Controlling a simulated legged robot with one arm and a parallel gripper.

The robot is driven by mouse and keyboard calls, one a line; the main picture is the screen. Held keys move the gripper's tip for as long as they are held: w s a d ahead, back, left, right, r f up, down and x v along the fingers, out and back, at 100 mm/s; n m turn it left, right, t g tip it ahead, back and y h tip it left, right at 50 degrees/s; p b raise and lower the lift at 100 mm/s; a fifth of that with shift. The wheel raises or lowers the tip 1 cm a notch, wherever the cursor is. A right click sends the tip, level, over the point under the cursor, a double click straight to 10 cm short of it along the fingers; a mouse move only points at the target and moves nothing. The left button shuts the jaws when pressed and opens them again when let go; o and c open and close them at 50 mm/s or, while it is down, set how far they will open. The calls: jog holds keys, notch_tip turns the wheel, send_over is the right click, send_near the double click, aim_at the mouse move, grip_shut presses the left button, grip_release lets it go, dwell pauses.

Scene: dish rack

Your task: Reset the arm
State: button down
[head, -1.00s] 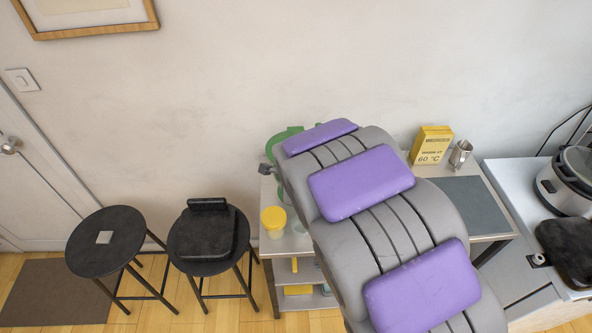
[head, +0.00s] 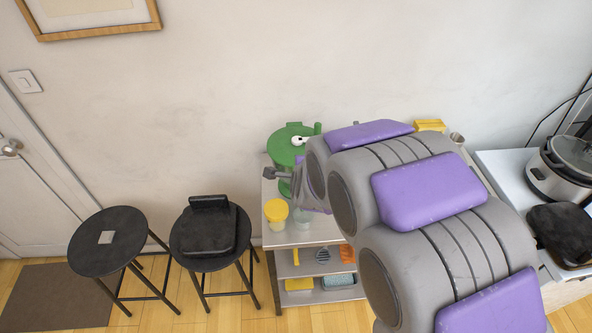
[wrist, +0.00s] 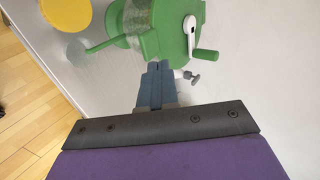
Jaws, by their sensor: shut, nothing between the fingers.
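My gripper (wrist: 156,68) shows in the wrist view with its blue-grey fingers shut and nothing held between them. The fingertips appear just below the green crank device (wrist: 165,25) in that picture; I cannot tell whether they touch it. In the head view my grey and purple arm reaches from the lower right toward the shelf unit, bent over it. Its links hide much of the unit's top, and the gripper's fingers cannot be made out there. The green device (head: 290,145) stands at the back left of the unit.
The shelf unit (head: 285,238) carries a yellow-lidded container (head: 276,211) near its left front. A yellow box (head: 430,125) is partly hidden behind my arm. A cooker (head: 562,170) is at right. Two black stools (head: 108,242) stand at left, with open floor before them.

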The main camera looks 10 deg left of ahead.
jog(key=s+d+r+n+g+h+b, duration=0.1)
jog(key=s+d+n+g, duration=0.3)
jog(key=s, duration=0.9)
jog(key=s+d+r+n+g+b, duration=0.1)
jog(key=s+d+n+g, duration=0.3)
jog(key=s+d, duration=0.6)
jog(key=s+d+r+n+g+h+b, duration=0.1)
jog(key=s+d+n+g, duration=0.2)
jog(key=s+d+n, duration=0.4)
jog(key=s, duration=0.9)
jog(key=shift+s+g+h, duration=0.2)
jog(key=shift+g+h, duration=0.1)
jog(key=shift+g, duration=0.1)
